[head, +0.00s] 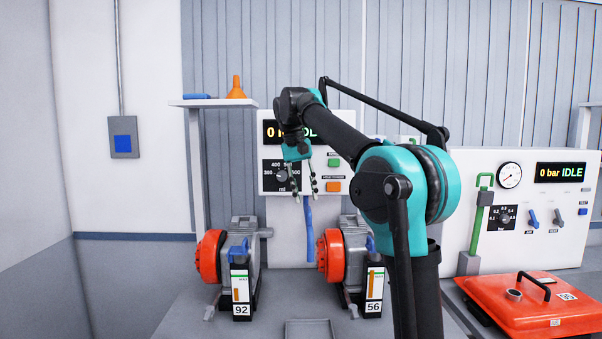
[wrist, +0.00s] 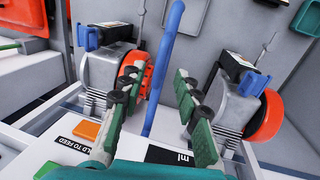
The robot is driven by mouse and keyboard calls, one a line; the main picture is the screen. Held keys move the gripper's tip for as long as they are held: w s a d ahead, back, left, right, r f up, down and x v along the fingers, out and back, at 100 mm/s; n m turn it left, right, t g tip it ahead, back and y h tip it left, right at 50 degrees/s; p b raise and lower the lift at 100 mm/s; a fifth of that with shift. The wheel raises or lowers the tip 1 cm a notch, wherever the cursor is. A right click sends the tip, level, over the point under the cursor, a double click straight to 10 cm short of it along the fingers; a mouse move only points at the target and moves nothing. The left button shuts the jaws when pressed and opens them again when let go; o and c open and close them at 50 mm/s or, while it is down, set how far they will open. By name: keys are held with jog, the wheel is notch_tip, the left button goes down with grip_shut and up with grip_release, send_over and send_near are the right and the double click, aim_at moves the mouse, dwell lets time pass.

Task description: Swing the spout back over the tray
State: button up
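The spout is a blue tube (head: 309,232), hanging below the dispenser panel (head: 270,185) between two orange-and-grey pump units. It also shows in the wrist view (wrist: 163,70) as a curved blue pipe. My gripper (head: 304,188) is in front of the panel, just above the visible part of the spout. In the wrist view my gripper (wrist: 157,78) is open, with the spout showing between its fingers and a gap on each side. Whether the spout lies at fingertip depth is unclear. A shallow grey tray (head: 308,321) lies at the bottom edge of the head view.
The left pump (head: 210,257) and right pump (head: 331,255) stand close on either side of the spout. Cartridges marked 92 (head: 241,290) and 56 (head: 374,290) stand in front. A red lidded case (head: 530,315) is at right. A shelf (head: 212,103) holds an orange funnel (head: 236,90).

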notch_tip(320, 180, up, 8)
jog(key=a, duration=0.1)
jog(key=shift+a+r, duration=0.2)
jog(key=shift+a, duration=0.15)
